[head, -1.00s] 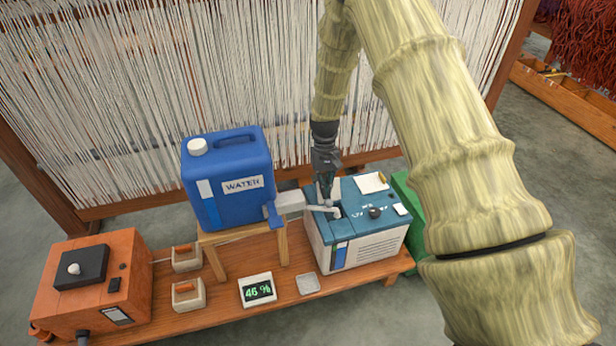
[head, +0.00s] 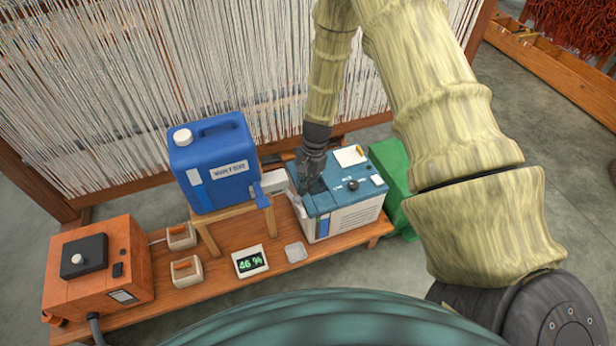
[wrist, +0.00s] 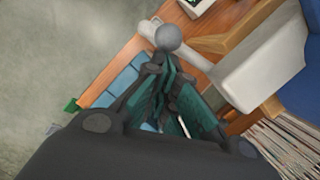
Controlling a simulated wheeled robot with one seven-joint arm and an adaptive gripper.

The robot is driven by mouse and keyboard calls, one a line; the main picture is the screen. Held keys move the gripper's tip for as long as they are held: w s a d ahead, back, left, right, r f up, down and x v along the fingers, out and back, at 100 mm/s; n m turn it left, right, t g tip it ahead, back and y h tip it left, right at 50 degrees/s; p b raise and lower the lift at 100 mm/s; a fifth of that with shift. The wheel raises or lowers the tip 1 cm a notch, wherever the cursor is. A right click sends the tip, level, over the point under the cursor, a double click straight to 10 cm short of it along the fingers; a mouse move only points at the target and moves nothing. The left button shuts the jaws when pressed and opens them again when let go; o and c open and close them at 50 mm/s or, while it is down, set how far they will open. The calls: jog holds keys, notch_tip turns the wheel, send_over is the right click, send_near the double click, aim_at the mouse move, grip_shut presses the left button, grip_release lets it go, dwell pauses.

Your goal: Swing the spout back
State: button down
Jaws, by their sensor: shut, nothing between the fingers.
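The blue water canister (head: 215,160) stands on a wooden stand, with a pale block (head: 274,181) at its right side. In the wrist view a pale spout (wrist: 190,50) runs from that block (wrist: 262,68), with a grey ball (wrist: 168,38) near its outer end. My gripper (head: 306,190) is shut and empty at the left edge of the teal-topped machine (head: 325,199). In the wrist view the fingertips (wrist: 168,66) are beside the ball; I cannot tell if they touch. In the head view my gripper hides most of the spout.
A blue lever (head: 261,196) hangs in front of the block. A display (head: 250,262) reads 46 %. A small tray (head: 296,252), two pale holders and an orange box (head: 98,265) share the low bench. A green box (head: 392,172) stands right. White loom threads rise behind.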

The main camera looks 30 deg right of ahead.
jog(key=shift+s+a+m+t+p, duration=0.15)
jog(key=shift+s+a+m+p, duration=0.15)
jog(key=shift+a+m, duration=0.35)
jog(key=shift+s+a+m+t+p, duration=0.15)
jog(key=shift+s+a+m+p, duration=0.2)
jog(key=shift+m, duration=0.4)
jog(key=shift+w+a, duration=0.1)
jog(key=w+d+r, duration=0.1)
jog(key=d+r, duration=0.5)
jog(key=r, duration=0.3)
jog(key=shift+d+r, duration=0.2)
jog(key=shift+r, duration=0.15)
jog(key=shift+w, duration=0.1)
